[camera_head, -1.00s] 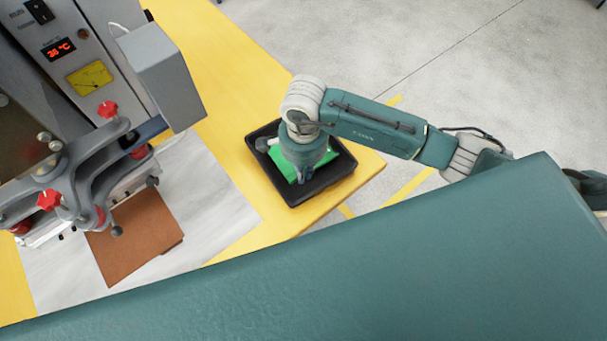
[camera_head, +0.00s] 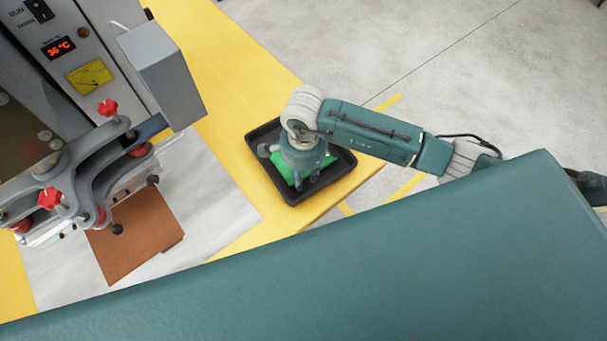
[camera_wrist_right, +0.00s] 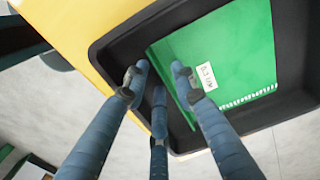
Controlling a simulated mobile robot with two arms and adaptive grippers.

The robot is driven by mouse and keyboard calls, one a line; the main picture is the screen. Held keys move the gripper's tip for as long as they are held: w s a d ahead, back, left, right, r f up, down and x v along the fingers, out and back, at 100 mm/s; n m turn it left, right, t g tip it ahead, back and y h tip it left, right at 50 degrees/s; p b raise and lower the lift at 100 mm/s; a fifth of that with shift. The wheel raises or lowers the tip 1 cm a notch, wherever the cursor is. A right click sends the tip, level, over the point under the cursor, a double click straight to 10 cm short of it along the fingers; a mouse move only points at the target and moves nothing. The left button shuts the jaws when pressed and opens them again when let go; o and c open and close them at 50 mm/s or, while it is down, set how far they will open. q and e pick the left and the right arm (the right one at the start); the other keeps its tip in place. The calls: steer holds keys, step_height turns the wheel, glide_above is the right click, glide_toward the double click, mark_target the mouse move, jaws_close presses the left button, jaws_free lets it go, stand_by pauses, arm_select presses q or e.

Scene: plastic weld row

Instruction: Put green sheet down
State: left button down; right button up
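The green sheet (camera_head: 282,166) lies in a black tray (camera_head: 331,184) on the yellow table. My right gripper (camera_head: 302,180) is above the tray and hides part of the sheet in the head view. In the right wrist view, the sheet (camera_wrist_right: 230,55) shows a white label and a row of white marks along one edge. It lies inside the tray (camera_wrist_right: 115,55). The fingers of my right gripper (camera_wrist_right: 160,78) are spread apart at the sheet's left edge, one fingertip overlapping it in the picture. I see no grip on the sheet. My left gripper is out of view.
A grey machine (camera_head: 165,75) with a 36 °C display and red knobs stands on the left. A brown sheet (camera_head: 135,235) lies below its clamps. The yellow table (camera_head: 215,75) has bare surface behind the tray; its edge is close to the tray's right side.

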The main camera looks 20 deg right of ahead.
steer(key=shift+r, duration=0.25)
steer(key=shift+w+r, duration=0.1)
steer(key=shift+r, duration=0.3)
step_height(320, 180, up, 11)
steer(key=b, duration=0.2)
